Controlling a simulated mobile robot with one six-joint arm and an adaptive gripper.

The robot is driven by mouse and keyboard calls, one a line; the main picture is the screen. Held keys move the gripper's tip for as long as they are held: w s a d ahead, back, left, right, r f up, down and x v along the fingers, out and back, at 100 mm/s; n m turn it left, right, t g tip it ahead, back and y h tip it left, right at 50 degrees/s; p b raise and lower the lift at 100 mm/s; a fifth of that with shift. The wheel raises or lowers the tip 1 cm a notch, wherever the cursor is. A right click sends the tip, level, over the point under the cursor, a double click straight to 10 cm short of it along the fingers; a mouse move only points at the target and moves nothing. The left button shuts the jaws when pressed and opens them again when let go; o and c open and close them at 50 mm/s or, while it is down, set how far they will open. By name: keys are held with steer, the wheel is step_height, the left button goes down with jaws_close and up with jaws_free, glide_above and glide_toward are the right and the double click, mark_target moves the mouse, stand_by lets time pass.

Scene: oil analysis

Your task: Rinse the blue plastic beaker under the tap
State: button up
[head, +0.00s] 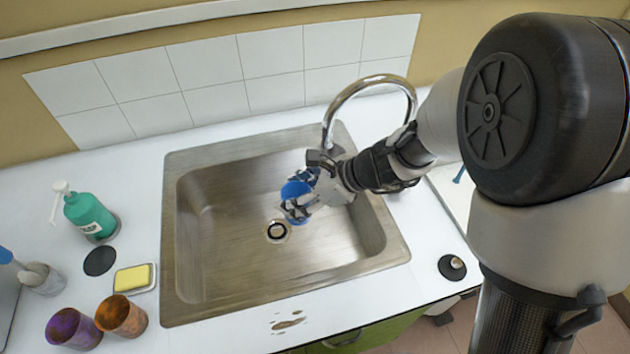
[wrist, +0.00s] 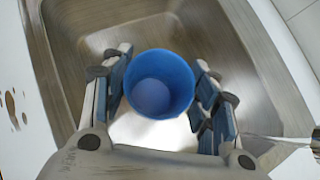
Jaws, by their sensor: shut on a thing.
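The blue plastic beaker (head: 295,190) is between the fingers of my gripper (head: 299,200), over the sink basin. In the wrist view the blue beaker (wrist: 160,84) shows its open mouth and pale inside, with a padded finger of my gripper (wrist: 163,95) on each side. My gripper is shut on the beaker. The curved chrome tap (head: 370,82) rises behind the sink and arches above my wrist. Its spout end is partly hidden near my gripper. No water stream is clearly visible. The steel sink (head: 215,250) has a drain (head: 278,231) below and left of the beaker.
Left of the sink stand a green soap bottle (head: 90,215), a yellow sponge (head: 132,278) on a dish, a purple cup (head: 73,328) and an orange-brown cup (head: 121,315). Brown stains (head: 288,322) mark the front counter. A black stopper (head: 452,267) sits at the right. The left basin is clear.

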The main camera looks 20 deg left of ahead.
steer(key=s+a+r+p, duration=0.1)
steer(key=s+r, duration=0.3)
steer(key=s, duration=0.1)
steer(key=shift+a+p, duration=0.15)
steer(key=shift+p, duration=0.25)
stand_by(0.7)
